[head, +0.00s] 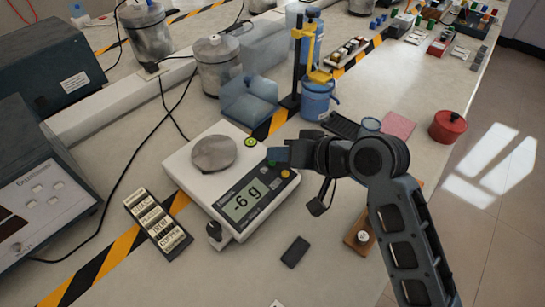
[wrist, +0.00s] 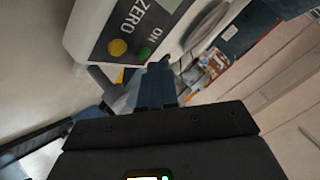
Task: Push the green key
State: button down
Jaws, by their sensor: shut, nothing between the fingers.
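The green key (wrist: 143,53) is a small round button beside the word ON on the scale's dark panel in the wrist view. A larger yellow key (wrist: 117,47) sits by the word ZERO to its left. My gripper (wrist: 158,68) is shut and empty, its tips just below and right of the green key; I cannot tell whether they touch it. In the head view, my gripper (head: 276,156) is over the right end of the panel of the white scale (head: 200,180), whose display reads -6 g. The green key is hard to make out there.
A round metal pan (head: 214,153) tops the scale. A labelled black strip (head: 158,225) lies left of it, and a small dark block (head: 295,251) in front. A blue container (head: 317,98) and a red pot (head: 447,126) stand behind and right.

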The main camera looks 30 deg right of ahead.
jog(key=shift+r, duration=0.1)
notch_tip(320, 180, up, 6)
jog(key=s+p, duration=0.1)
jog(key=p, duration=0.4)
jog(key=shift+d+p, duration=0.15)
jog(key=shift+p, duration=0.2)
